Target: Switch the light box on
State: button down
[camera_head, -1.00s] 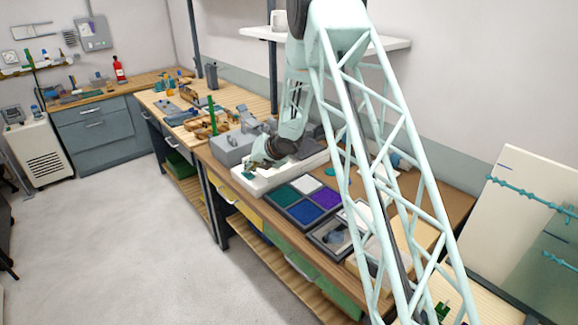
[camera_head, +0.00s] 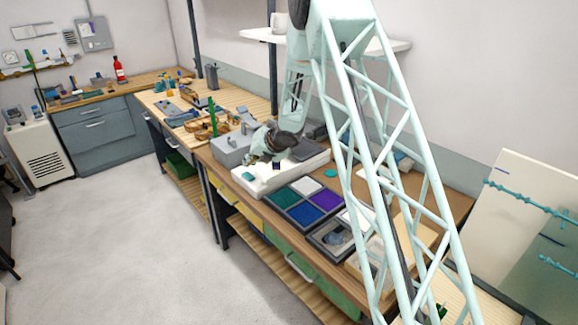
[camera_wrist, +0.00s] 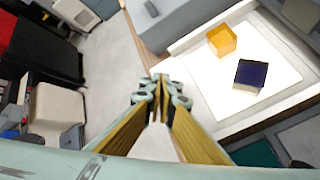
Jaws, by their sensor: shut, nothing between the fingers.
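The light box (camera_head: 310,168) is a low white box on the workbench, beside the colour tray. In the wrist view its panel (camera_wrist: 228,102) shines bright white inside a pale frame. An amber cube (camera_wrist: 221,40) and a dark blue cube (camera_wrist: 250,74) stand apart on the panel. My gripper (camera_wrist: 158,86) is shut and empty, at the left of the panel in the wrist view. In the head view my gripper (camera_head: 254,160) is over the light box's left end. I cannot make out the switch, and I cannot tell whether the fingertips touch the box.
A grey box (camera_head: 230,150) stands close behind and left of the light box. A tray with coloured compartments (camera_head: 307,213) lies to its right. Shelf uprights and a wall shelf (camera_head: 262,36) are behind. The floor (camera_head: 120,220) in front of the bench is clear.

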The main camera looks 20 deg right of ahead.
aim_at(251, 175)
jog(key=shift+r+p, duration=0.45)
jog(key=shift+r, duration=0.65)
